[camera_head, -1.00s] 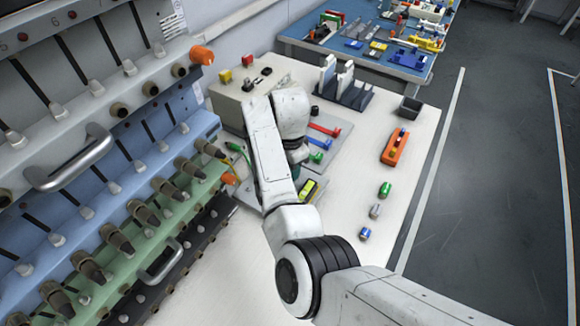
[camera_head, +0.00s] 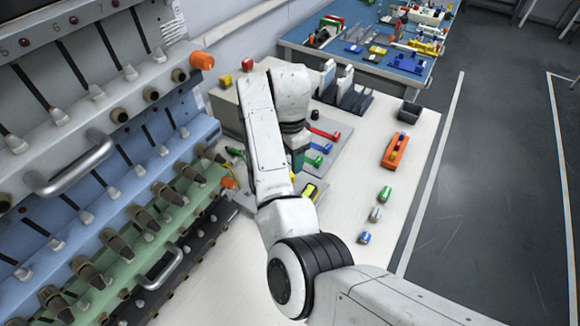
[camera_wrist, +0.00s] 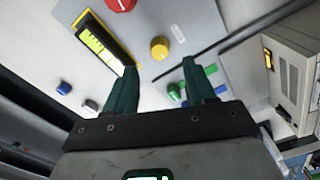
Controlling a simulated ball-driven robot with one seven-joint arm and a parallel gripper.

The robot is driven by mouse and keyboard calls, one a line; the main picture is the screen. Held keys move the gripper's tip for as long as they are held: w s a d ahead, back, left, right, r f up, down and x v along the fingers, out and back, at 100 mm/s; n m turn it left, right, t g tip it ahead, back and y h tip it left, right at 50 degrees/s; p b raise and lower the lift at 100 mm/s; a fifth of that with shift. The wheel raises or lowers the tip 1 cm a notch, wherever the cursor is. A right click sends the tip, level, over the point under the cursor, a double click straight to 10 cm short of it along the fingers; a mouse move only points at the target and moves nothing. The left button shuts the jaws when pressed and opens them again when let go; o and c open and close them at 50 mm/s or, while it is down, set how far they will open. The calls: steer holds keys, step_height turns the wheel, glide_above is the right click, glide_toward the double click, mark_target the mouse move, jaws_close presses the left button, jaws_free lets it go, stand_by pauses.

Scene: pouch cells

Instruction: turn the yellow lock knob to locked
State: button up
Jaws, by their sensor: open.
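The yellow lock knob (camera_wrist: 160,47) shows in the wrist view as a small round knob on a light grey panel, beside a white label. My gripper (camera_wrist: 160,65) is open, with its two green fingers apart. In that picture the knob lies between and just past the fingertips. The fingers do not grip it, and I cannot tell how far above the panel they are. In the head view my own arm hides most of the gripper; only a little green (camera_head: 297,160) shows below the wrist. The knob's pointing direction is too small to read.
A red knob (camera_wrist: 122,4) and a yellow-green display (camera_wrist: 103,48) sit near the yellow knob. An orange tray (camera_head: 394,150) and several small cells (camera_head: 375,214) lie to the right.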

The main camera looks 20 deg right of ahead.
steer(key=shift+r, duration=2.25)
steer(key=shift+f, duration=0.1)
